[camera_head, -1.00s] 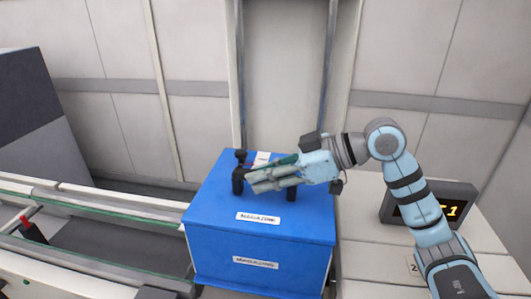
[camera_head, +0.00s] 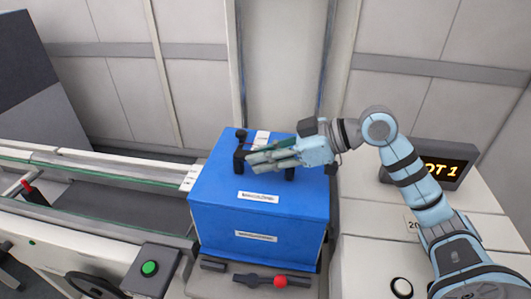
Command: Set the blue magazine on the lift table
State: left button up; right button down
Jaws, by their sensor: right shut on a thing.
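The blue magazine (camera_head: 259,217) is a box with white MAGAZINE labels on its top and front, in the middle of the head view. A dark handle (camera_head: 239,162) stands on its lid. My right gripper (camera_head: 262,160) reaches over the lid from the right and is shut on this handle; its fingers partly cover it. The magazine looks level. Below it a grey ledge with a lever and red knob (camera_head: 280,282) shows; I cannot tell whether this is the lift table or whether the magazine touches it. My left gripper is not in view.
A conveyor lane with a green edge (camera_head: 100,205) runs at left, close to the magazine. A green button box (camera_head: 150,268) stands at lower left. A lit sign (camera_head: 440,167) stands on the pale surface at right. Two vertical rails (camera_head: 236,70) rise behind the magazine.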

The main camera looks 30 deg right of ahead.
jog(key=shift+f, duration=0.15)
jog(key=c, duration=1.4)
grip_release()
jog(key=shift+s, duration=0.15)
jog(key=shift+r, duration=0.55)
jog(key=shift+s+d, duration=0.1)
jog(key=shift+d, duration=0.25)
jog(key=b+v, duration=0.2)
jog(key=v, duration=0.2)
jog(key=shift+s+d+f, duration=0.1)
jog(key=shift+s+d, duration=0.05)
jog(key=shift+s, duration=0.05)
jog(key=b+v, duration=0.6)
jog(key=v, duration=0.1)
jog(key=shift+r, duration=0.35)
